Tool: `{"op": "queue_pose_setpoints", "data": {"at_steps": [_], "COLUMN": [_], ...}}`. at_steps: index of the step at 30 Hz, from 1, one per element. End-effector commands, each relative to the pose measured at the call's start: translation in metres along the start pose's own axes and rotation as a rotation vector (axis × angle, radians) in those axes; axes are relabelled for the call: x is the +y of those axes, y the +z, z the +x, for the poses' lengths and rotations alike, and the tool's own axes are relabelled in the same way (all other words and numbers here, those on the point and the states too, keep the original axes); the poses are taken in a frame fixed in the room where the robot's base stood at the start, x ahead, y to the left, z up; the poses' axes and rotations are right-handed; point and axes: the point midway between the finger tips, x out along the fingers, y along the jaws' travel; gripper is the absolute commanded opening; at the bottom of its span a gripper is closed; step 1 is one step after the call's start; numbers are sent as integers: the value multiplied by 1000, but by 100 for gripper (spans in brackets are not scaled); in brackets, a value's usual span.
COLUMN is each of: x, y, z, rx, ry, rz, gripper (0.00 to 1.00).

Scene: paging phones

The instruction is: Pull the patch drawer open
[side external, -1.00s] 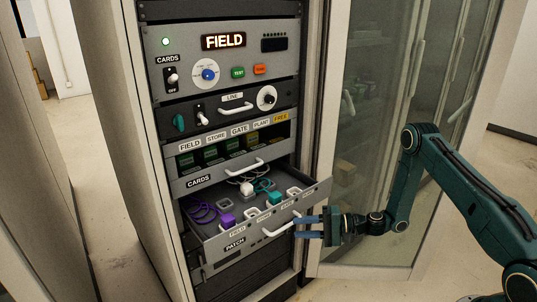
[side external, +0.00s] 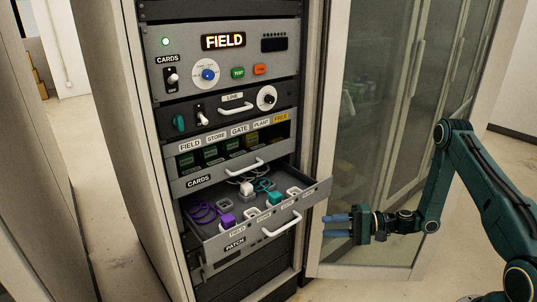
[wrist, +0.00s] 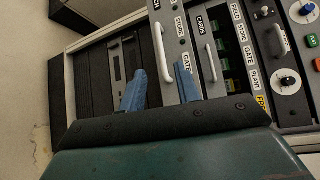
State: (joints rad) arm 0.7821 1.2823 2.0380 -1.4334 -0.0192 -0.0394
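The patch drawer (side external: 213,247) is pulled out of the rack, with its open top showing. Its white bar handle (side external: 282,226) is on the front panel. Inside lie a purple plug (side external: 227,220), a white plug (side external: 247,188) and a teal plug (side external: 274,198), with coiled cords. My gripper (side external: 326,225) is to the right of the handle, apart from it, with nothing between its fingers. In the wrist view the blue fingers (wrist: 160,88) are spread apart, and the drawer's handle (wrist: 163,53) shows beyond them.
Above the drawer are the cards bay with its handle (side external: 245,168), the line panel (side external: 222,108) and the top panel with a lit FIELD display (side external: 223,41). A glass-fronted door (side external: 375,130) stands to the right, behind my arm. Free space lies between gripper and drawer.

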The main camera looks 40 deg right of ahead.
Motion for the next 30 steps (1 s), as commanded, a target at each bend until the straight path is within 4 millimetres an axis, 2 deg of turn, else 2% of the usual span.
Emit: {"op": "queue_pose_setpoints", "data": {"at_steps": [7, 11, 17, 22, 26, 30], "x": [0, 2, 8, 10, 4, -13], "y": [2, 8, 24, 31, 31, 26], "z": [4, 13, 36, 51, 59, 67], "rx": [-18, -77, -263, -482, -654, -835], "ry": [18, 76, 237, 393, 495, 592], "rz": [-33, -141, -472, -840, -1111, -1383], "gripper": [32, 32, 32, 32, 32, 32]}}
